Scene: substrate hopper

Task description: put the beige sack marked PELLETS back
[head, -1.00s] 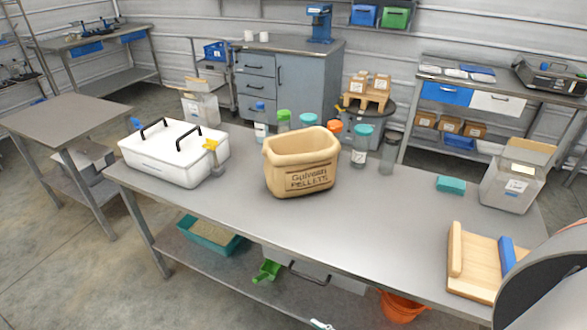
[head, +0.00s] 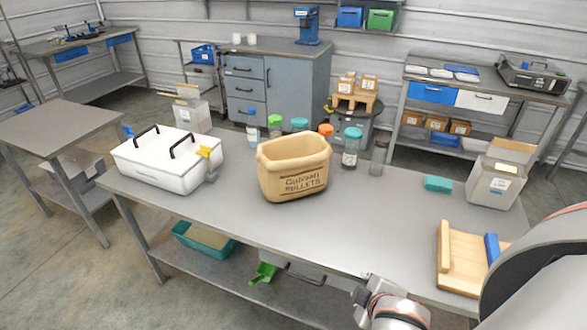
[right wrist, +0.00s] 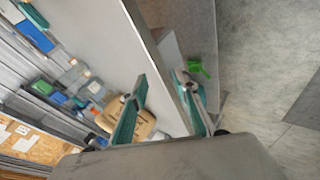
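The beige sack marked PELLETS (head: 292,181) stands upright and open-topped on the middle of the grey table. It also shows beyond my right gripper's fingers in the right wrist view (right wrist: 146,124), partly covered by one finger. My right gripper (right wrist: 166,88) is open with nothing between its fingers. In the head view my right arm's end (head: 385,302) is at the table's front edge, in front of and to the right of the sack, apart from it. My left gripper is not in view.
A white box with black handles (head: 150,168) stands left of the sack. Jars, including a teal-lidded jar (head: 351,150), stand behind it. A wooden tray (head: 460,262) and a grey bin (head: 493,182) are at the right. The table (head: 370,215) is clear between the sack and tray.

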